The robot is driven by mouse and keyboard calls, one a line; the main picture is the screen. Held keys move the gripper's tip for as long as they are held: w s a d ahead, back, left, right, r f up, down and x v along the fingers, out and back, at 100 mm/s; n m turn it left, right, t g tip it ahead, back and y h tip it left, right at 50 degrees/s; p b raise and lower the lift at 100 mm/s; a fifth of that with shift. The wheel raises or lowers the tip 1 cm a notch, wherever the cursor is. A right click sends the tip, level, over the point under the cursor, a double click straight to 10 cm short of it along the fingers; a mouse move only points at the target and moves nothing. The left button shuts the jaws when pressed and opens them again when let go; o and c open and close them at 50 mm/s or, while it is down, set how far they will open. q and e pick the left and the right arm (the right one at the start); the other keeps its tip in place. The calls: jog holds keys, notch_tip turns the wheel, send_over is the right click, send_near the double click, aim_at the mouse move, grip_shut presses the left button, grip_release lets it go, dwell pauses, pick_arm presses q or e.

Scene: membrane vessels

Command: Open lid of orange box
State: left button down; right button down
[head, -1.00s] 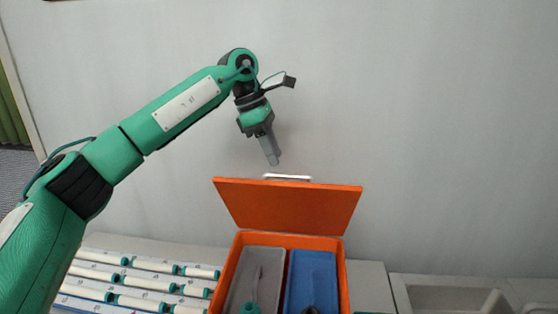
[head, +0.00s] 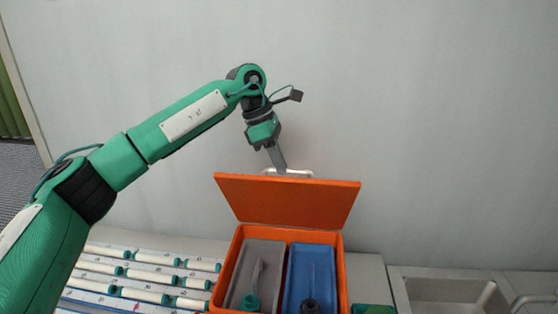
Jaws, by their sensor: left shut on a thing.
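The orange box (head: 344,278) stands open on the counter at the lower middle. Its orange lid (head: 287,203) is raised and leans back at the rear edge. A pale handle (head: 300,173) sticks up at the lid's far edge. My left gripper (head: 281,169) points down from above with its fingers shut on this handle; the fingers hide part of it. Inside the box are a grey tray (head: 262,262) and a blue tray (head: 325,260), each with a tool in it. My right gripper is out of view.
Several white tubes with green ends (head: 145,276) lie in rows left of the box. A sink (head: 445,290) with a pale tap is at the right. A green item (head: 373,309) shows at the bottom edge. A plain wall stands behind.

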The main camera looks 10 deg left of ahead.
pick_arm(q)
jog(key=shift+w+r, duration=0.1)
jog(key=w+p, duration=0.7)
jog(key=w, duration=0.3)
jog(key=shift+r, duration=0.45)
jog(key=shift+w, duration=0.1)
jog(key=c, duration=1.5)
grip_release()
jog(key=shift+w, duration=0.1)
jog(key=shift+o, duration=0.2)
